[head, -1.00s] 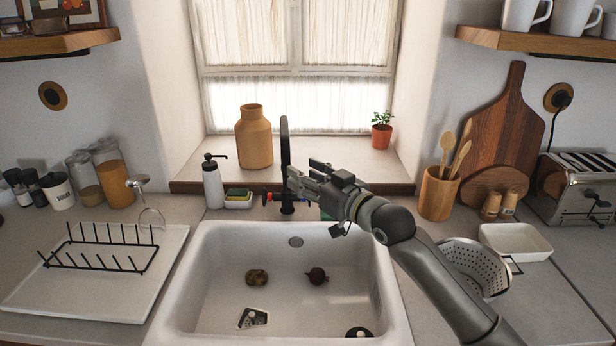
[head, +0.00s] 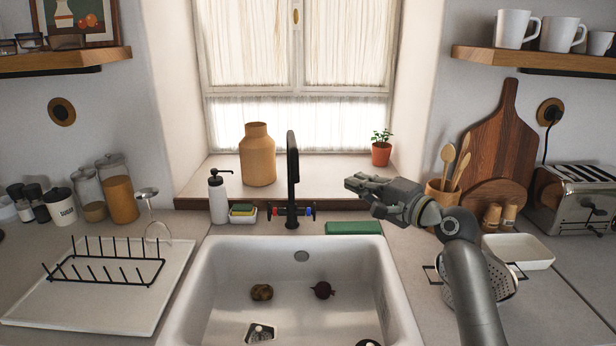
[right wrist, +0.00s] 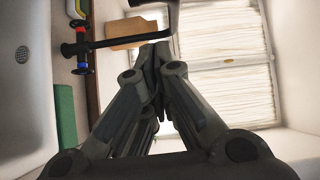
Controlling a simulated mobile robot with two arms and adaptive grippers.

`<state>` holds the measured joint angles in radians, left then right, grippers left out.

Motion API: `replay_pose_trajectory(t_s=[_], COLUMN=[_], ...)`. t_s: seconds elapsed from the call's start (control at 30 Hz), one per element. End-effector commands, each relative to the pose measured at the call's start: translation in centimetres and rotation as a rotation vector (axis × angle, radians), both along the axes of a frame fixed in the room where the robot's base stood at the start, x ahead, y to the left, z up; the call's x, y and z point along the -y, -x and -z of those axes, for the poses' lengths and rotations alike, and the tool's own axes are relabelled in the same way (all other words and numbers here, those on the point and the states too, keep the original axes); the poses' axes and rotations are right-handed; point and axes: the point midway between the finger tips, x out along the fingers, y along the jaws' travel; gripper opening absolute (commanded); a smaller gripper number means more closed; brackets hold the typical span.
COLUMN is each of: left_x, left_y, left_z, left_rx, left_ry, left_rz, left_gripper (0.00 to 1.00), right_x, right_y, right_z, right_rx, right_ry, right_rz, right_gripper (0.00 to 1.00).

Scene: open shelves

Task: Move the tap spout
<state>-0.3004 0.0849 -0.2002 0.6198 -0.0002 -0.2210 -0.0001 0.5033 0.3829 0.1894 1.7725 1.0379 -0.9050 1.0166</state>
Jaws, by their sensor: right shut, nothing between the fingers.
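The black tap stands behind the sink, its tall spout (head: 292,165) rising in front of the window and seen nearly end-on. Its handles have a red end (head: 270,212) and a blue end (head: 309,212). My right gripper (head: 350,186) is to the right of the spout, clear of it, with its fingers shut and empty, pointing left. In the right wrist view the shut fingers (right wrist: 155,58) show in the middle, and the black spout (right wrist: 125,42) shows sideways just beyond them. My left gripper is not in view.
The white sink (head: 205,290) holds a potato (head: 262,292) and a beet (head: 322,290). A green sponge block (head: 353,228) lies below my gripper. A soap bottle (head: 218,199) stands left of the tap. A potted plant (head: 381,153) and a tan vase (head: 257,155) stand on the sill.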

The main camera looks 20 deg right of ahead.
Motion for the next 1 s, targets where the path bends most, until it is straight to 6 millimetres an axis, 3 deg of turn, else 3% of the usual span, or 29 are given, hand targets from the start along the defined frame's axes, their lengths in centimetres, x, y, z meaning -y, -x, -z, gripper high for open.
replay_pose_trajectory(t_s=[0.17,0.7,0.8,1.0], left_x=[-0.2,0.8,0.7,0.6], left_y=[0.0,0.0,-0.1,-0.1], left_z=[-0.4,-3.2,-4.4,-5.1], left_rx=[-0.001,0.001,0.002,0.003], left_ry=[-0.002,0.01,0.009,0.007], left_rz=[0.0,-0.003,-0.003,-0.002], left_gripper=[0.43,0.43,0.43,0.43], right_x=[0.1,-3.7,-5.5,-7.0], right_y=[-0.7,-9.2,-9.7,-10.4], right_z=[-0.1,-0.2,-0.3,-0.1], right_rx=[-0.022,-0.021,-0.02,-0.02], right_ry=[-0.062,-0.055,-0.055,-0.053], right_rz=[-0.005,-0.004,-0.006,-0.003], right_gripper=[0.0,0.0,0.0,0.0])
